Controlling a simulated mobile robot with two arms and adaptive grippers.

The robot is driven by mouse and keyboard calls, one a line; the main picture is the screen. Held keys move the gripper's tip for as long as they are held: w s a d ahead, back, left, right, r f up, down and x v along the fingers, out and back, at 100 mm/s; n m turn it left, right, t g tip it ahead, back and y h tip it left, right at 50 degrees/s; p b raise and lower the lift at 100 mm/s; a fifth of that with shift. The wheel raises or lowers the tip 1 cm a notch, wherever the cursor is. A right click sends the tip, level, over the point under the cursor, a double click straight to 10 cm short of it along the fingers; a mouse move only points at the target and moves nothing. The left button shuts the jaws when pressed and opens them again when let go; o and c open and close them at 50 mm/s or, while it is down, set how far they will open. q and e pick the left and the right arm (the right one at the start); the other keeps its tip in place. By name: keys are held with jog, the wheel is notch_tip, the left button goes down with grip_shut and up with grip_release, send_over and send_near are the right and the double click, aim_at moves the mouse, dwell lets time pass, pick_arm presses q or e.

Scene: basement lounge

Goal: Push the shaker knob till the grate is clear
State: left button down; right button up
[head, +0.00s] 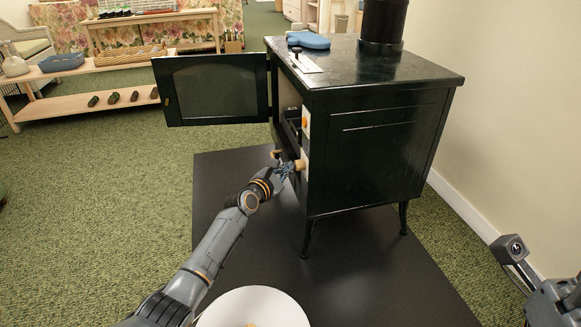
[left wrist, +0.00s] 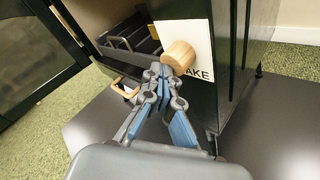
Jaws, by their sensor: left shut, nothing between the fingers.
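The dark green stove (head: 375,150) stands on a black floor plate with its door (head: 215,90) swung open to the left. The round wooden shaker knob (head: 299,165) sticks out from its front; it shows large in the left wrist view (left wrist: 179,54), on a white label (left wrist: 196,38) reading "AKE", the rest hidden. My left gripper (head: 284,168) is shut and empty, its tips (left wrist: 163,72) right at the knob; I cannot tell whether they touch. Dark slatted ironwork, perhaps the grate (left wrist: 140,40), shows inside the opening; its clearness cannot be told.
An orange knob (head: 304,122) sits above the shaker knob. A wooden handle (left wrist: 124,88) is low at the opening. A blue item (head: 308,40) lies on the stove top. A white round dish (head: 255,307) is in front. Low shelves (head: 80,105) stand back left.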

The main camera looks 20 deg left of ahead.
pick_arm(q)
jog(key=shift+w+d, duration=0.2)
jog(key=shift+d, duration=0.1)
jog(key=shift+s+a, duration=0.1)
dwell(0.4)
jog(key=shift+s+a, duration=0.95)
jog(key=shift+a, duration=0.3)
jog(key=shift+a, duration=0.1)
jog(key=shift+s+a, duration=0.8)
jog(key=shift+a, duration=0.2)
jog(key=shift+s+a, duration=0.75)
jog(key=shift+a, duration=0.2)
